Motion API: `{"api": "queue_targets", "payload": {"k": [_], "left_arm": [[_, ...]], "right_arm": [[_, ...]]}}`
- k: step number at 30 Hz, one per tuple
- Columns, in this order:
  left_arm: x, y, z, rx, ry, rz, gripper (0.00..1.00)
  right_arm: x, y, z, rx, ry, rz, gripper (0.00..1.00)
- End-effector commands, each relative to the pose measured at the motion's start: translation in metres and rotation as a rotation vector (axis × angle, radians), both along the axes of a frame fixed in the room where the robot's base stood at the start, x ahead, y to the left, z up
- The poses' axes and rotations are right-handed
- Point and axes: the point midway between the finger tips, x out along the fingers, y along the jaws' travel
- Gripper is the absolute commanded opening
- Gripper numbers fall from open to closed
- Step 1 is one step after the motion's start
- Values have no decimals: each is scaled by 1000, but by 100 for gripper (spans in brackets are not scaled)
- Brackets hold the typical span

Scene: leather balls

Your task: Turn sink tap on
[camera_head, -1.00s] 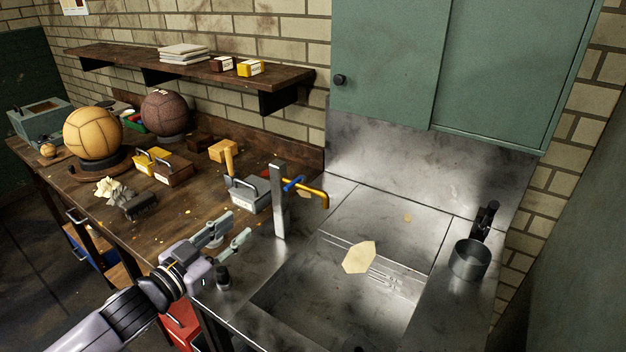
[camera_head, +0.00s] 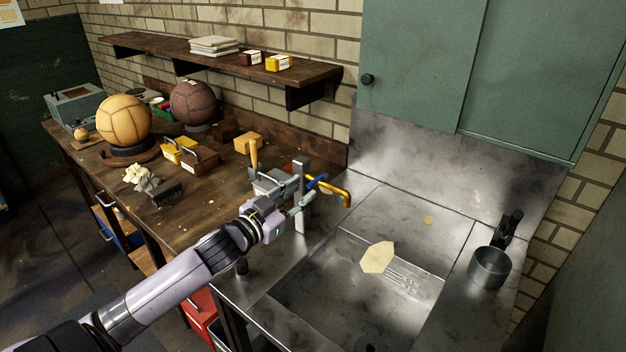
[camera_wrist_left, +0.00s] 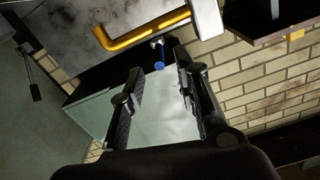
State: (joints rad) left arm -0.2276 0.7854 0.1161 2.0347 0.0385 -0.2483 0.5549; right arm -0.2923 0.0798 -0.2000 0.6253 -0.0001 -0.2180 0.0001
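The sink tap is a grey upright post (camera_head: 302,212) with a yellow spout (camera_head: 335,190) and a blue lever (camera_head: 316,181). My left gripper (camera_head: 303,192) is at the post in the head view, close to the blue lever. In the left wrist view the two fingers of my left gripper (camera_wrist_left: 155,98) are spread apart with nothing between them. The blue lever (camera_wrist_left: 159,64) shows end-on just beyond the fingertips, apart from them, with the yellow spout (camera_wrist_left: 140,38) above. My right gripper is not in view.
The metal sink (camera_head: 350,285) holds a pale flat piece (camera_head: 378,257). A metal cup (camera_head: 489,267) is at its right. Green cabinets (camera_head: 440,60) hang above. Balls and tools crowd the wooden bench (camera_head: 215,205).

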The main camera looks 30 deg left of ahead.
Motion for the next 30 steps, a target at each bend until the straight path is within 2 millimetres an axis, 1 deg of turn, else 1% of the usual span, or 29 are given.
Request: {"api": "queue_targets", "payload": {"k": [1, 6, 12, 16, 23, 30], "left_arm": [[9, 0, 3, -1, -3, 1, 30], [33, -2, 2, -2, -2, 1, 30], [50, -4, 1, -2, -2, 0, 30], [54, -4, 0, -1, 0, 0, 30], [54, -4, 0, -1, 0, 0, 30], [54, -4, 0, -2, 0, 0, 14]], "right_arm": [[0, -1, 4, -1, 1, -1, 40], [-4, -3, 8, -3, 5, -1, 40], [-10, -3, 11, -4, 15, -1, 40], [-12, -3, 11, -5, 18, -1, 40], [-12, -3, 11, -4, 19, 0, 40], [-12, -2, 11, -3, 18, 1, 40]]}}
